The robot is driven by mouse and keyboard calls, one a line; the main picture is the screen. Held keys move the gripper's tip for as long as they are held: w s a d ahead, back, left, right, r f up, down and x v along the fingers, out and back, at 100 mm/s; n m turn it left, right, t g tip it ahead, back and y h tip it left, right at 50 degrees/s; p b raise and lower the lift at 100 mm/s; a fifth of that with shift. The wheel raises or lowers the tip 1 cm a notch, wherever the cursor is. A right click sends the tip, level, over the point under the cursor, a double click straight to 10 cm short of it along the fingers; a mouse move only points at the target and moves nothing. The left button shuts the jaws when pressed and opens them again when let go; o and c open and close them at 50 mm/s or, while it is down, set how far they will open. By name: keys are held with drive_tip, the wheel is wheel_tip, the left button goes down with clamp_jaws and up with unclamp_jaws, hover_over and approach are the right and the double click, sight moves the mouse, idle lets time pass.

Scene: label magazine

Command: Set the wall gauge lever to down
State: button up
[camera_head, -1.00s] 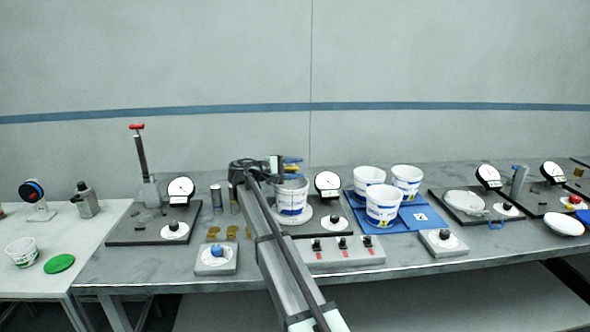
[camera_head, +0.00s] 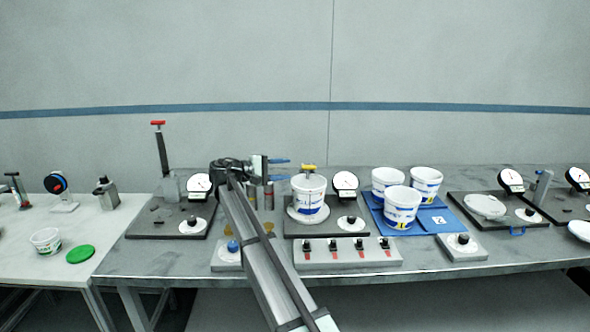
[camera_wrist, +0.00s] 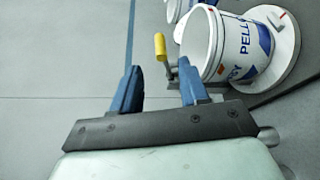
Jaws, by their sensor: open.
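A lever with a yellow grip (camera_head: 309,167) stands at the middle station, its grip showing above the rim of a white bucket (camera_head: 310,198). The bucket hides its lower part. In the wrist view the yellow grip (camera_wrist: 160,46) is beyond the fingertips, between their lines, with a short grey metal part below it. My gripper (camera_head: 282,170) is open and empty, left of the grip and apart from it. Its two blue fingers also show in the wrist view (camera_wrist: 160,75). A round white gauge (camera_head: 345,181) stands right of the bucket. No label identifies the wall gauge lever.
A red-handled lever (camera_head: 158,124) stands upright at the left station. Several white buckets stand on a blue mat (camera_head: 437,222) at right. A switch box (camera_head: 345,254) is in front of the bucket.

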drive_tip(key=shift+v, duration=1.1)
drive_tip(key=shift+c, duration=0.2)
